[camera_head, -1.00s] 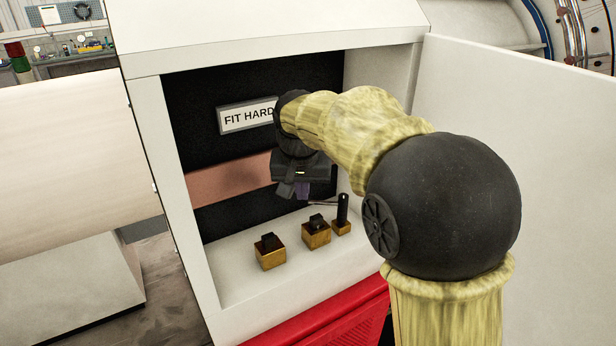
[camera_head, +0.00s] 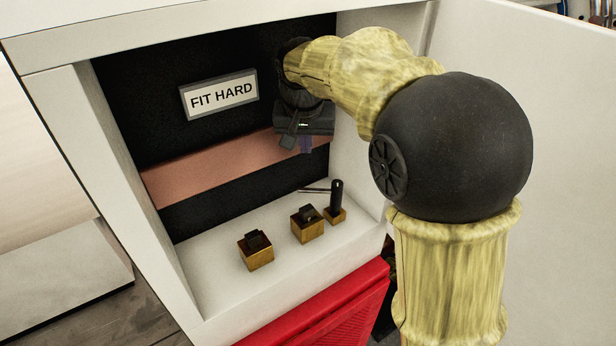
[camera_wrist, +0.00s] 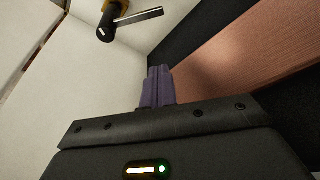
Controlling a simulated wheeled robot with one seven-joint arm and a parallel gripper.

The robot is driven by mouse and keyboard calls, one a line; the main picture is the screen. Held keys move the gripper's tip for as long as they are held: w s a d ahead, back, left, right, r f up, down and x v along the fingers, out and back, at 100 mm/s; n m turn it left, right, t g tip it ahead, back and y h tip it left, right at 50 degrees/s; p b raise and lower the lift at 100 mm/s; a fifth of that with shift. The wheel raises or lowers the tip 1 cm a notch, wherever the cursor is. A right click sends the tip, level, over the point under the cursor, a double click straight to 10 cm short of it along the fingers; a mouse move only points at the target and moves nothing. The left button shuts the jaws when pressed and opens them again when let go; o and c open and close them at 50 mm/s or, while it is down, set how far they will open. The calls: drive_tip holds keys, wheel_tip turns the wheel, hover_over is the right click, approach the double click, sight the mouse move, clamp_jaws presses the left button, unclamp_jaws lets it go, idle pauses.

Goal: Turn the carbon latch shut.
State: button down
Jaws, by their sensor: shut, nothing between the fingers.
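A black upright post (camera_head: 336,196) with a thin bar pointing left stands on a small wooden block at the right of the cabinet floor. It looks like the carbon latch, though no label shows on it. In the wrist view the post (camera_wrist: 106,28) and its grey bar (camera_wrist: 140,17) are at the top, apart from my fingers. My gripper (camera_head: 306,146) is above and behind the post, near the cabinet's back wall. Its purple fingers (camera_wrist: 157,80) are together and empty.
Two wooden blocks with black tops, one at left (camera_head: 256,258) and one in the middle (camera_head: 307,230), stand beside the post. An open white door (camera_head: 560,160) stands at right.

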wheel_tip(320, 180, down, 10)
drive_tip(key=p, duration=0.5)
drive_tip(key=shift+s+r+p, duration=0.25)
drive_tip(key=shift+s+p, duration=0.05)
drive_tip(key=shift+s, duration=0.05)
drive_tip(key=shift+a, duration=0.15)
idle(0.4)
drive_tip(key=shift+n, duration=0.3)
